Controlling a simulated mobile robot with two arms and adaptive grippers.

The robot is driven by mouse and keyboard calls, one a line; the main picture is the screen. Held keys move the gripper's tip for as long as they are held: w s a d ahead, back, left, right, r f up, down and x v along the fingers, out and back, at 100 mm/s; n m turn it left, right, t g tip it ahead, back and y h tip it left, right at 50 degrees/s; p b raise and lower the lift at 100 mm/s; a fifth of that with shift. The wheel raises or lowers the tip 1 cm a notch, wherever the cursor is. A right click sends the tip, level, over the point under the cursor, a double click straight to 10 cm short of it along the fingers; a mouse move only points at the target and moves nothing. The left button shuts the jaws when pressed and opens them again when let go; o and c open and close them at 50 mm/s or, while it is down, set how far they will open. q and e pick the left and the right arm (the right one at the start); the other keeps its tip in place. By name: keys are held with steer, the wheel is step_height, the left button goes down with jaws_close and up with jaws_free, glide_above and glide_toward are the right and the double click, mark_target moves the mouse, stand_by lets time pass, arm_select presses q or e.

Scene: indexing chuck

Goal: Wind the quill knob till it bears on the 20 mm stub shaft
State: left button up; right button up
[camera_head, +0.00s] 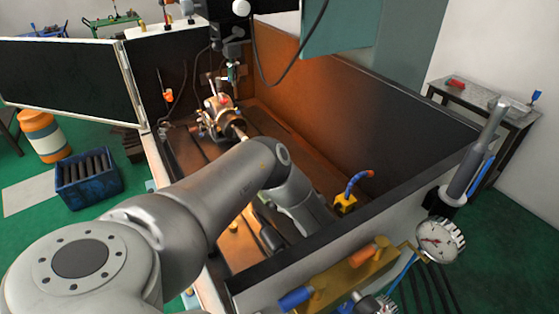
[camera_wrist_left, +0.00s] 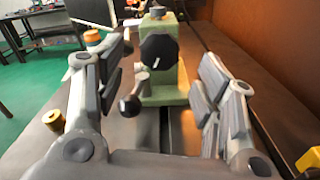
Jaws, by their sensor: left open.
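In the left wrist view, a green tailstock (camera_wrist_left: 168,88) stands straight ahead with a black round knob (camera_wrist_left: 158,52) bearing a white line on its face. A lever with a dark ball end (camera_wrist_left: 130,105) hangs at its lower left. My left gripper (camera_wrist_left: 164,62) is open, its fingers spread on either side of the knob and apart from it. In the head view, the chuck (camera_head: 217,112) sits at the back of the enclosure with a pale shaft (camera_head: 238,132) pointing toward my arm. My arm hides the tailstock and gripper there. Whether the quill touches the shaft is hidden. My right gripper is out of view.
A rust-brown enclosure wall (camera_head: 305,100) rises on the right. A blue-and-red hose on a yellow block (camera_head: 346,202) stands near the front right corner. A pressure gauge (camera_head: 440,240) is outside the front wall. A brass fitting (camera_wrist_left: 54,120) lies left of the gripper.

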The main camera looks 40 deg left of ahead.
arm_select(q)
steer(key=b+x, duration=0.1)
steer(key=x, duration=0.1)
steer(key=b+x, duration=0.1)
steer(key=x, duration=0.1)
steer(key=b+x, duration=0.2)
steer(key=shift+s+f, duration=0.1)
steer(key=shift+f, duration=0.2)
steer(key=shift+a+r+b, duration=0.25)
steer(key=shift+a+b, duration=0.05)
steer(key=shift+b, duration=0.05)
steer(key=shift+w, duration=0.2)
steer(key=c, duration=1)
steer(key=shift+c, duration=0.2)
